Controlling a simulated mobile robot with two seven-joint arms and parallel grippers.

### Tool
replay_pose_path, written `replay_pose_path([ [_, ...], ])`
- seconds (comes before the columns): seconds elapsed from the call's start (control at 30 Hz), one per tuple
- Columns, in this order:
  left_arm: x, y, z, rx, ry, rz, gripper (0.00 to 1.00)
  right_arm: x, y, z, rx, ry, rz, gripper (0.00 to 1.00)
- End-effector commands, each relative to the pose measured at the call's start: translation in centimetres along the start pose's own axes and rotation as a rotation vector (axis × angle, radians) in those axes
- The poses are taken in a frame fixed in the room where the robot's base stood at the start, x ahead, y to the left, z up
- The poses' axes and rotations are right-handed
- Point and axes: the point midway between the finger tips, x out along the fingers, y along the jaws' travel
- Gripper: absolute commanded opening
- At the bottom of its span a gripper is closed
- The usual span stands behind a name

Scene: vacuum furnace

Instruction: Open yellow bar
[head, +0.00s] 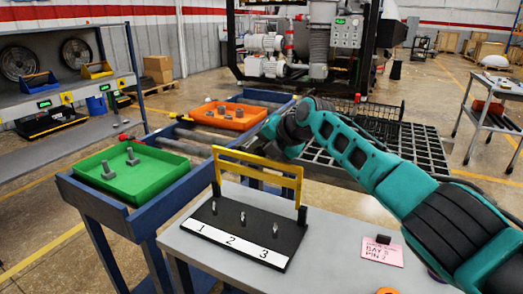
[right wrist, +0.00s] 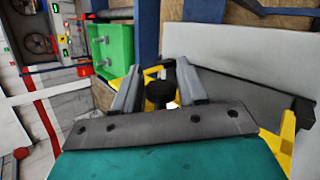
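The yellow bar (head: 235,153) is a rectangular frame standing raised between two black posts on a black base (head: 222,237). The base carries a white strip numbered 1, 2, 3 and three small metal pins. My right gripper (right wrist: 160,66) is just behind the bar in the head view, partly hidden by it. In the right wrist view its two grey fingers are apart, with a dark round piece and parts of the yellow bar (right wrist: 287,138) near them. Whether a finger touches the bar cannot be told. My left gripper is not in view.
The base stands on a grey table (head: 335,240) with a pink note (head: 376,251). A green tray (head: 115,192) and an orange tray (head: 215,123) sit on a blue-edged rack to the left. A black grid platform (head: 420,147) lies behind my right arm.

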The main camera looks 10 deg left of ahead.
Motion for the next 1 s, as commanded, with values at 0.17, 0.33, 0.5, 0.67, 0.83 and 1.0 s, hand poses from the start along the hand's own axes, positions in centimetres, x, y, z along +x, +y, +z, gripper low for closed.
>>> replay_pose_path([
  [0.17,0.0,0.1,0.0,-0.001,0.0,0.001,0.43,0.3,-0.6,-0.2,0.004,0.007,-0.011,0.56],
  [0.33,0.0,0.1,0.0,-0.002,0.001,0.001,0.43,0.2,-0.4,-0.2,0.003,0.004,-0.007,0.57],
  [0.5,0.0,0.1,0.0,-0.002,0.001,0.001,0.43,0.0,-0.2,-0.1,0.001,0.002,-0.003,0.57],
  [0.67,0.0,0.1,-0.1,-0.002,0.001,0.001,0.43,-0.9,-0.2,0.0,0.001,0.002,-0.002,0.57],
  [0.83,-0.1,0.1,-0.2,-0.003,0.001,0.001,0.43,-2.4,-0.2,0.0,0.0,0.0,-0.002,0.57],
  [1.0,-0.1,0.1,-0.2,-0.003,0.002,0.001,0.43,-4.5,-0.3,0.0,0.001,0.001,-0.003,0.57],
])
